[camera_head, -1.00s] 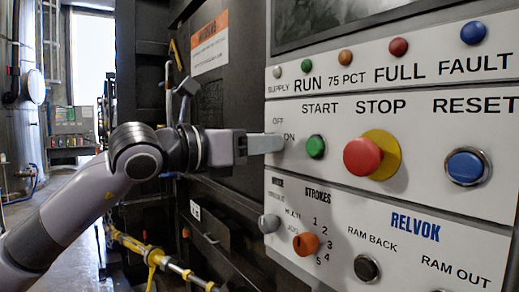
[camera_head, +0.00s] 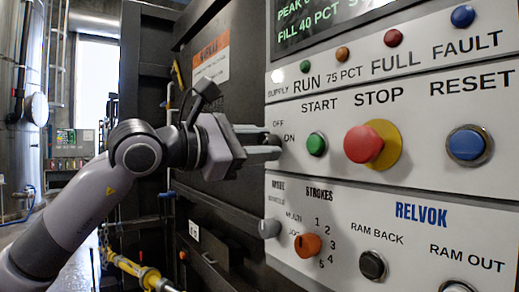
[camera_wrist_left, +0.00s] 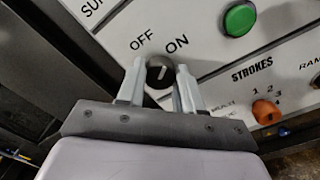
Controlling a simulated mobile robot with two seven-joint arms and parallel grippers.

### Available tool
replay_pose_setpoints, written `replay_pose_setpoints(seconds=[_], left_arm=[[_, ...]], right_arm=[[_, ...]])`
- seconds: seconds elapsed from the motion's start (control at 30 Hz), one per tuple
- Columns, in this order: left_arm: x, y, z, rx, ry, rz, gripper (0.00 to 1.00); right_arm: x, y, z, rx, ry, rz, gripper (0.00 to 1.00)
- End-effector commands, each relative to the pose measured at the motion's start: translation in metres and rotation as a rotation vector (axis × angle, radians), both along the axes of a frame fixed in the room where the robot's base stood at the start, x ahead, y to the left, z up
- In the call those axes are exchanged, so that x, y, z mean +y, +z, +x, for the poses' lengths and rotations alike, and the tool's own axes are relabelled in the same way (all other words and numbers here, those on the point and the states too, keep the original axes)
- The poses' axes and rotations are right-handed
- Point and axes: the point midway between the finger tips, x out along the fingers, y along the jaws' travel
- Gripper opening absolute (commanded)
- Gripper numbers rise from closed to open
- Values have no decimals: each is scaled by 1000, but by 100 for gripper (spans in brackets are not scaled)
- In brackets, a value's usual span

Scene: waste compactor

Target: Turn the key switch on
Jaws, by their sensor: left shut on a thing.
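The key switch (camera_wrist_left: 160,72) is a dark round knob with a white pointer line, below the OFF and ON labels in the left wrist view. Its line appears to tilt toward ON. My left gripper (camera_wrist_left: 158,76) has one finger on each side of the knob and is shut on it. In the head view my left gripper (camera_head: 276,148) meets the panel at the OFF/ON labels and hides most of the switch. My right gripper is not in view.
The white control panel (camera_head: 430,120) carries a green START button (camera_head: 317,144), a red STOP button (camera_head: 362,145) and a blue RESET button (camera_head: 466,145) to the right. An orange strokes knob (camera_head: 308,244) and a grey mode knob (camera_head: 269,228) sit below the gripper.

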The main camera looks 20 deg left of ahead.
Motion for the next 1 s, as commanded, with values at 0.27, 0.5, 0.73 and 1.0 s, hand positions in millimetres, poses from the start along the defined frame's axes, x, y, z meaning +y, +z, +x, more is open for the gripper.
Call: replay_pose_setpoints(seconds=[0.27,0.5,0.73,1.0], left_arm=[[0,0,0,-58,0,76,5],[0,0,0,-72,0,93,5],[0,0,0,-72,0,92,5],[0,0,0,-72,0,91,61]], right_arm=[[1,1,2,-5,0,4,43],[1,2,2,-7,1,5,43],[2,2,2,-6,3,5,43],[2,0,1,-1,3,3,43]])
